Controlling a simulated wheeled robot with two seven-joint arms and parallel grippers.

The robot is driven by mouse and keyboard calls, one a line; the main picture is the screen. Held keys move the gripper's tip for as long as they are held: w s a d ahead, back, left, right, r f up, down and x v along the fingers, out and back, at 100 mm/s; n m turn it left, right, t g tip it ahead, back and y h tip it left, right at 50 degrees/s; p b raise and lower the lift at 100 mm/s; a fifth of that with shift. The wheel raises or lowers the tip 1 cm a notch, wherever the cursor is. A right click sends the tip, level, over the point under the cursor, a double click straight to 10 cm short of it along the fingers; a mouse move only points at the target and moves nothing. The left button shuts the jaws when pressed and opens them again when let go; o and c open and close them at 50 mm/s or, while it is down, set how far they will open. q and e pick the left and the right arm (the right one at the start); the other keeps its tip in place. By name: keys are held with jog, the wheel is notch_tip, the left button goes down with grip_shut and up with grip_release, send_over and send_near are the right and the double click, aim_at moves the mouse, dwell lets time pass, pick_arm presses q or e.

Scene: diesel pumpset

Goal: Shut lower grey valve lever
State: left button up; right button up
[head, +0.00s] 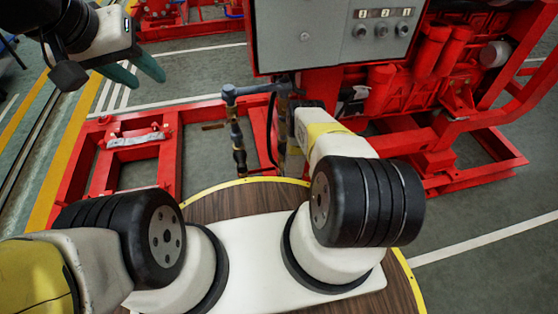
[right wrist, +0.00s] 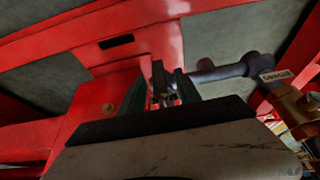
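I cannot make out the lower grey valve lever for certain in either view. In the right wrist view a narrow dark upright piece (right wrist: 158,75) stands between the fingers of my right gripper (right wrist: 164,88), which are apart. I cannot tell whether they touch it. A grey pipe (right wrist: 222,72) runs right from near the fingertips to a brass valve body (right wrist: 290,103) with a tag. In the head view my right gripper is hidden beyond my forearm, near the grey pipework (head: 238,140). My left gripper (head: 137,72) is open and empty at the upper left.
A grey control panel (head: 335,35) with knobs overhangs the pipework, beside the red engine (head: 440,75). A red base frame (head: 85,165) lies low on the left. Red beams (right wrist: 70,40) also surround my right gripper. Green floor is clear at the far right.

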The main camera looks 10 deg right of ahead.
jog(key=shift+f, duration=0.2)
grip_shut()
jog(key=shift+w, duration=0.1)
dwell(1.3)
